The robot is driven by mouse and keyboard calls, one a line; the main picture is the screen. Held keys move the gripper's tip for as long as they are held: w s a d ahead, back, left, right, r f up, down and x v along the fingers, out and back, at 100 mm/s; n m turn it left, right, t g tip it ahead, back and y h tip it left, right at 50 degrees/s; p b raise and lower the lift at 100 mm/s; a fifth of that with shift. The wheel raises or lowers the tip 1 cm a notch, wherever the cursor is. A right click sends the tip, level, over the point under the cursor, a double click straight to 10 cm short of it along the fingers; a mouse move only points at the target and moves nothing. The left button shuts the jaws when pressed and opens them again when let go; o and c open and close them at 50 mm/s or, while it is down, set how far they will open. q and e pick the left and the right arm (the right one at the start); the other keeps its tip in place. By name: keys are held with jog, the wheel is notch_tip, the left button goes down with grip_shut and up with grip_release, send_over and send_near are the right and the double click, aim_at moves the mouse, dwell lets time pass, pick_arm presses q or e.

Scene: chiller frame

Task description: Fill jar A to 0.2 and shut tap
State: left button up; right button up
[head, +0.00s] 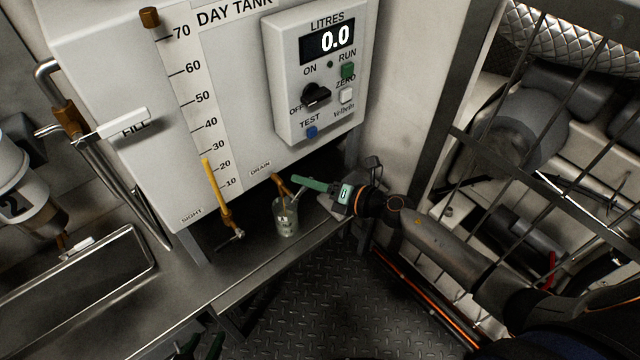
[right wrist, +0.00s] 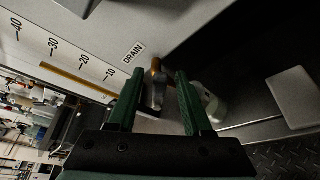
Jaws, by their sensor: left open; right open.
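The glass jar (head: 285,218) stands upright on the steel shelf below the tank's drain; its marking is too small to read, and I cannot tell whether it holds liquid. The brass drain tap (head: 281,186) is above the jar, partly hidden by my right gripper (head: 303,188). In the right wrist view, the drain tap (right wrist: 156,72) lies between the open green fingers of my right gripper (right wrist: 158,85); contact is unclear. The jar (right wrist: 212,106) is beyond the right finger. My left gripper (head: 203,346) is open at the bottom edge, partly cut off, far from the jar.
The meter panel (head: 318,75) reads 0.0 litres. The sight gauge (head: 217,193) has a yellow column to about 25. A fill handle (head: 124,123) sits on the tank's left. A trough (head: 75,275) is at left; a wire cage (head: 540,130) stands at right.

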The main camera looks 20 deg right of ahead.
jog(key=v, duration=1.2)
jog(key=shift+d, duration=0.2)
dwell(6.0)
